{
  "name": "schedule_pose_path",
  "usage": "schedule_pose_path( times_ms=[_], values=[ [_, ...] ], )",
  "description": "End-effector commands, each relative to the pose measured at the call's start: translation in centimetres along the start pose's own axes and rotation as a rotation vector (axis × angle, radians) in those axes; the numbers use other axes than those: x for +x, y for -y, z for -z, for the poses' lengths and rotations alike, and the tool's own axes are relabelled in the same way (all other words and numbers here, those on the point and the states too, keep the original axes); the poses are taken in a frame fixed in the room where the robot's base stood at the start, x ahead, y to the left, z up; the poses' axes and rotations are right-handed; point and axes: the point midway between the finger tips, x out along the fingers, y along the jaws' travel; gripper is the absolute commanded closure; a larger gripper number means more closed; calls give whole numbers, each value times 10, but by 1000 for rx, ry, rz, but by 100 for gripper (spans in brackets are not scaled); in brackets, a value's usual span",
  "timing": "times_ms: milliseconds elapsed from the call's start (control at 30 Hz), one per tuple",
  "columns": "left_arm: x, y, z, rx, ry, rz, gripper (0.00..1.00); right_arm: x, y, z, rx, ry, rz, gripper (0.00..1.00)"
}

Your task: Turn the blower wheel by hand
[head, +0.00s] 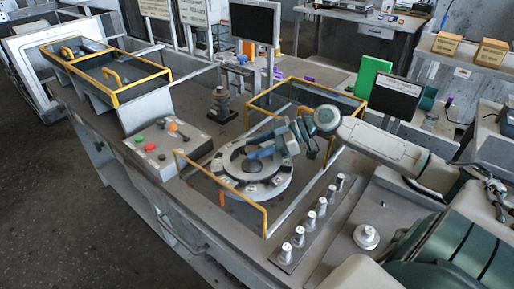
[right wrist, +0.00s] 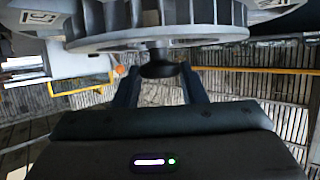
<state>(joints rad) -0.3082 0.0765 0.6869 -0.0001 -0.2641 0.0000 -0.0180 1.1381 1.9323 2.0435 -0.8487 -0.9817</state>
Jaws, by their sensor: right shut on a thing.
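The blower wheel (head: 262,190) is a pale round ring with dark segments, lying flat inside the yellow-railed area of the bench in the head view. In the right wrist view the wheel's finned rim (right wrist: 160,40) fills the top. A dark round knob (right wrist: 160,69) on the wheel sits between the two fingers of my right gripper (right wrist: 160,76), which is shut on it. The fingers partly hide the wheel's centre in the head view. My left gripper is not in view.
Yellow guard rails (head: 222,196) stand around the wheel. A control box with coloured buttons (head: 165,148) is at left. A row of metal knobs (head: 310,220) lies at right front. A dark monitor (head: 396,98) and a green panel (head: 372,76) stand behind.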

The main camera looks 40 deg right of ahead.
Motion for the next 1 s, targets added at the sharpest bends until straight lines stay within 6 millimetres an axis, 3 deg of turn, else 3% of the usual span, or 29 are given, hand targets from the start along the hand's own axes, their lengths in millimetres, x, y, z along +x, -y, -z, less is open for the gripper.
schedule_pose_path(
  times_ms=[233,267,333,700,867,1000],
  values=[
    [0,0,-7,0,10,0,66,0,0,1,0,-2,-1,100],
    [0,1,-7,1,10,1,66,0,0,1,0,-2,-2,57],
    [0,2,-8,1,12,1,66,0,0,1,0,-2,-2,43],
    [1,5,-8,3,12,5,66,-1,0,3,-1,-1,-1,41],
    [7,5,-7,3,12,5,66,-8,-1,19,-5,2,-3,41],
    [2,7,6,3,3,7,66,-15,7,34,-2,6,1,41]
  ],
)
